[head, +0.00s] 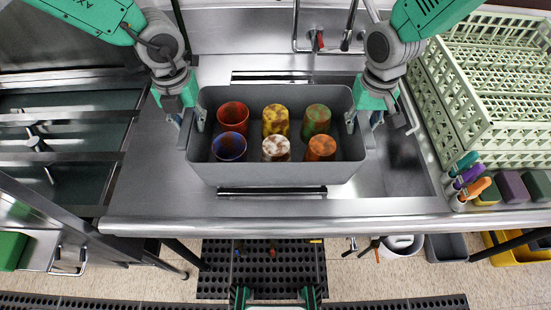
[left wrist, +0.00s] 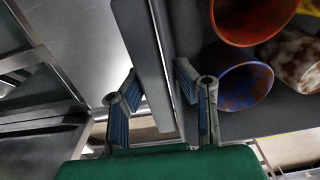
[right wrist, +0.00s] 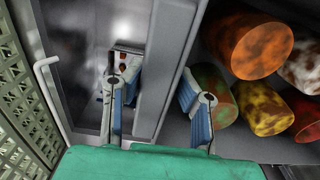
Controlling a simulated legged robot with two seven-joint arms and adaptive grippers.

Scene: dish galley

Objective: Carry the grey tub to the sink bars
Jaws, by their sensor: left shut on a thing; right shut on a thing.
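The grey tub (head: 270,176) is in the middle of the head view, holding several mottled cups, among them a red cup (head: 233,114) and a yellow cup (head: 276,121). Dark sink bars show along its front (head: 272,191) and back (head: 270,76); I cannot tell whether the tub rests on them or hangs just above. My left gripper (head: 190,122) is shut on the tub's left wall, which lies between its fingers in the left wrist view (left wrist: 165,105). My right gripper (head: 362,118) is shut on the right wall, seen in the right wrist view (right wrist: 158,100).
A pale green dish rack (head: 485,90) stands at the right. Brushes (head: 471,185) and sponges (head: 511,187) sit at the counter's front right. Taps (head: 318,40) are behind the tub. The steel counter (head: 150,180) left of the tub is clear. A black mat (head: 262,268) lies on the floor.

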